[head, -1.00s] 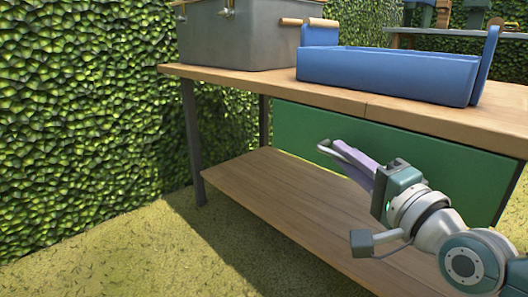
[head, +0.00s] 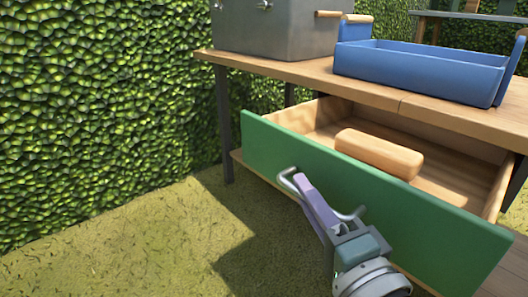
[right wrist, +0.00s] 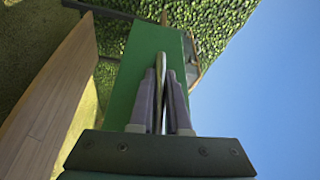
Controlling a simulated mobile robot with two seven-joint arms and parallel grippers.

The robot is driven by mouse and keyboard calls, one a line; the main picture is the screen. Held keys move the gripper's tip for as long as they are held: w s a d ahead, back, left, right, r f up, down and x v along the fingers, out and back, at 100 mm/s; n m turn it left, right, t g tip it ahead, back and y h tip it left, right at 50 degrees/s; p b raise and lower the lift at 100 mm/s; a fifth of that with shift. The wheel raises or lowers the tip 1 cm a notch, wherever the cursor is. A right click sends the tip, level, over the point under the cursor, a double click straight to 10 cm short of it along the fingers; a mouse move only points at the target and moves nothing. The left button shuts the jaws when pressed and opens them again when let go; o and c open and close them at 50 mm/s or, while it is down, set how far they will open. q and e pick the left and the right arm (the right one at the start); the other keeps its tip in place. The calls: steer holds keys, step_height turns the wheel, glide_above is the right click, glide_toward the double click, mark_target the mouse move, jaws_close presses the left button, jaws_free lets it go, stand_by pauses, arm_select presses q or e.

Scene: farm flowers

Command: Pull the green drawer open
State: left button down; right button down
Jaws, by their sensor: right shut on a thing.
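The green drawer (head: 420,215) stands pulled out from under the wooden table top, with its inside in view. A rounded wooden block (head: 380,153) lies in it. The drawer's silver bar handle (head: 350,214) is on the front panel, partly hidden by my gripper. My right gripper (head: 299,184) is shut on the handle near its left end. In the right wrist view, the fingers (right wrist: 162,100) close on the metal bar (right wrist: 161,75) in front of the green panel (right wrist: 130,85). My left gripper is not in view.
A blue tray (head: 420,68) and a grey metal box (head: 265,30) stand on the table top (head: 300,70). A lower wooden shelf (head: 505,275) is under the drawer. A leafy hedge (head: 100,90) is at the left. The grass (head: 150,245) in front is clear.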

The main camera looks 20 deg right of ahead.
steer(key=shift+s+a, duration=0.3)
steer(key=shift+a, duration=0.35)
steer(key=shift+s+a, duration=0.2)
steer(key=shift+a, duration=0.3)
steer(key=shift+s+a, duration=0.15)
steer(key=shift+a, duration=0.3)
steer(key=c, duration=0.9)
jaws_free()
steer(key=s+p, duration=0.1)
steer(key=s, duration=0.2)
steer(key=s+p, duration=0.1)
steer(key=s, duration=0.2)
steer(key=s+p, duration=0.1)
steer(key=s, duration=0.3)
steer(key=shift+d+f, duration=0.1)
steer(key=shift+f, duration=0.25)
